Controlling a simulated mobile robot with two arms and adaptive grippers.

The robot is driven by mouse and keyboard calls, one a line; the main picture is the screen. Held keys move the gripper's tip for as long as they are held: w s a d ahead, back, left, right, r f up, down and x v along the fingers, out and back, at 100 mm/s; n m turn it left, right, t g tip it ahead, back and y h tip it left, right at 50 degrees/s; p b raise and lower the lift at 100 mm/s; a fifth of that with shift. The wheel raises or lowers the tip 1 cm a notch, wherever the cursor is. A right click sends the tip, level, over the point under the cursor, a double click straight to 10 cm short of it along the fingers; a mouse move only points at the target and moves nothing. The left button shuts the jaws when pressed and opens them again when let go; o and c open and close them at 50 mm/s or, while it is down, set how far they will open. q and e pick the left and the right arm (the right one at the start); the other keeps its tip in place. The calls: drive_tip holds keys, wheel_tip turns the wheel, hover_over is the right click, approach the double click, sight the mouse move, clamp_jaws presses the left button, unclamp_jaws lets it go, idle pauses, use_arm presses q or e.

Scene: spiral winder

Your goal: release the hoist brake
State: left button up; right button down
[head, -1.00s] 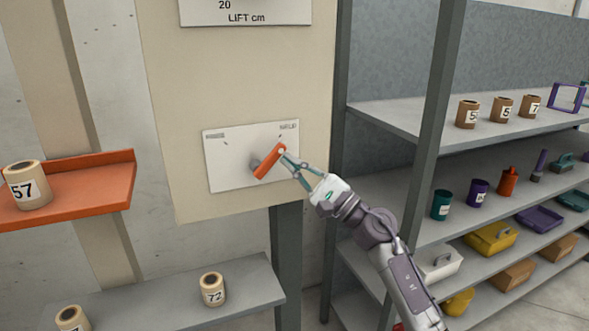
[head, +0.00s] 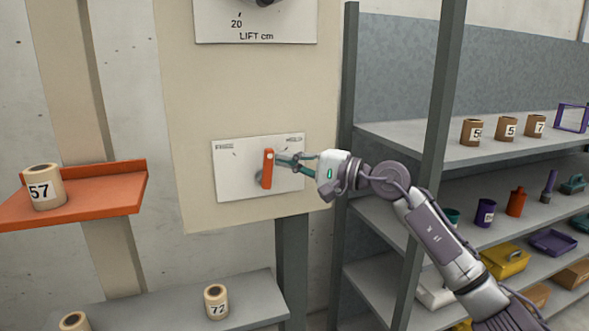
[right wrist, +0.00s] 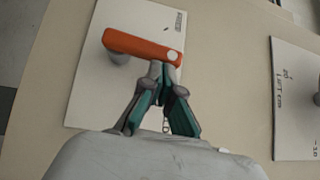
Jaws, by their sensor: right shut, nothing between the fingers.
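The orange brake lever (head: 268,170) sits on a white plate (head: 233,163) on the beige panel. It stands nearly upright, its pale-tipped end at the top. Small labels at the plate's upper corners are too blurred to read. My right gripper (head: 279,160) is shut and empty, its fingertips at the right side of the lever near the top. In the right wrist view the shut fingertips (right wrist: 164,74) are right beside the lever (right wrist: 138,46), close to its pale-tipped end; they look in contact or nearly so. My left gripper is not in view.
A "LIFT cm" gauge plate (head: 258,27) is above the lever plate. An orange shelf (head: 100,197) holding a spool marked 57 (head: 44,187) is at left. A grey shelf (head: 180,302) is below. A rack post (head: 436,130) stands at right, behind my right arm.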

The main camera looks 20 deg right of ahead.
sight(269, 154)
drive_tip(key=a+r+n+g+h+p, duration=0.1)
drive_tip(key=a+n+g+h+p, duration=0.1)
drive_tip(key=a+n+h, duration=0.1)
drive_tip(key=shift+r+n, duration=0.3)
drive_tip(key=shift+r, duration=0.1)
drive_tip(key=a+n+g+h, duration=0.1)
drive_tip(key=a+n+h+p, duration=0.1)
drive_tip(key=h, duration=0.1)
drive_tip(key=shift+w+a+f+g, duration=0.2)
drive_tip(key=shift+a+g, duration=0.1)
drive_tip(key=shift+g, duration=0.1)
drive_tip(key=shift+s+f+p, duration=0.1)
drive_tip(key=shift+f+p, duration=0.05)
drive_tip(key=shift+p, duration=0.15)
